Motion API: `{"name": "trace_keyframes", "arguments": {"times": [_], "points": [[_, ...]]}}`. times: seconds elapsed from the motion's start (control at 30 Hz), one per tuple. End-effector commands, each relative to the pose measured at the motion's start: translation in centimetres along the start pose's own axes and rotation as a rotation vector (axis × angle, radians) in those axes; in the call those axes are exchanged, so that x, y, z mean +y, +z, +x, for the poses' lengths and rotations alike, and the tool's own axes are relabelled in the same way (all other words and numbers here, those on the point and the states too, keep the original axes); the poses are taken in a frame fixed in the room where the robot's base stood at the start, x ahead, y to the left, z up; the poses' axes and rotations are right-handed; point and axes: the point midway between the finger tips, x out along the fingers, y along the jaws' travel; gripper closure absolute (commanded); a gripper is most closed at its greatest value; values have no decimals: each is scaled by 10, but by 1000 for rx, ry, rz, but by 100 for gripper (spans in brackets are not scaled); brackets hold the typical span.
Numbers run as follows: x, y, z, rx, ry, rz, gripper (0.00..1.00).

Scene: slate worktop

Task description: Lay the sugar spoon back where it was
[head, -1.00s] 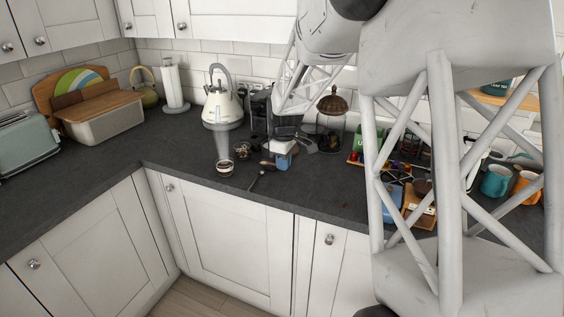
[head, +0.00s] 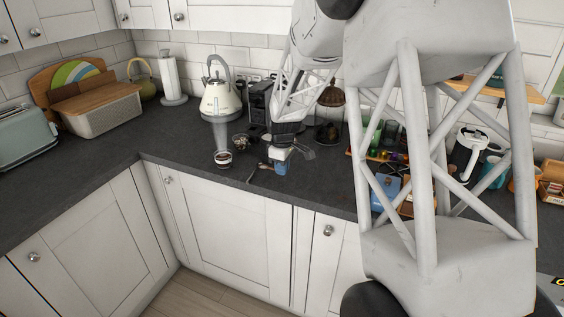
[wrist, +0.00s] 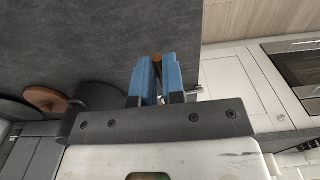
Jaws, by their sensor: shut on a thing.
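My gripper (head: 281,166) is low over the worktop (head: 210,195), near its front edge. In the wrist view, its blue fingers (wrist: 157,78) are closed on a narrow brown piece, which looks like part of the sugar spoon (wrist: 157,65). Most of the spoon is hidden by the fingers, and I cannot tell whether it touches the worktop. A thin dark utensil with a small grey head (head: 261,166) lies just left of the gripper in the head view.
A small cup with dark contents (head: 223,159) and a glass bowl (head: 241,142) stand left of the gripper. The cream kettle (head: 220,97) is behind them. A rack of colourful items (head: 385,156) is to the right.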

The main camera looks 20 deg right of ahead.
Motion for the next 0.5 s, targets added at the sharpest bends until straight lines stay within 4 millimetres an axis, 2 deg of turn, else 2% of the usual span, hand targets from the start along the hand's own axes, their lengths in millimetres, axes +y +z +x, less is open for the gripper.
{"name": "trace_keyframes", "arguments": {"times": [0.3, 0.5], "points": [[0, 0, 24, 0, 0, 0, 100], [0, 0, 33, 0, -1, 0, 100]]}}
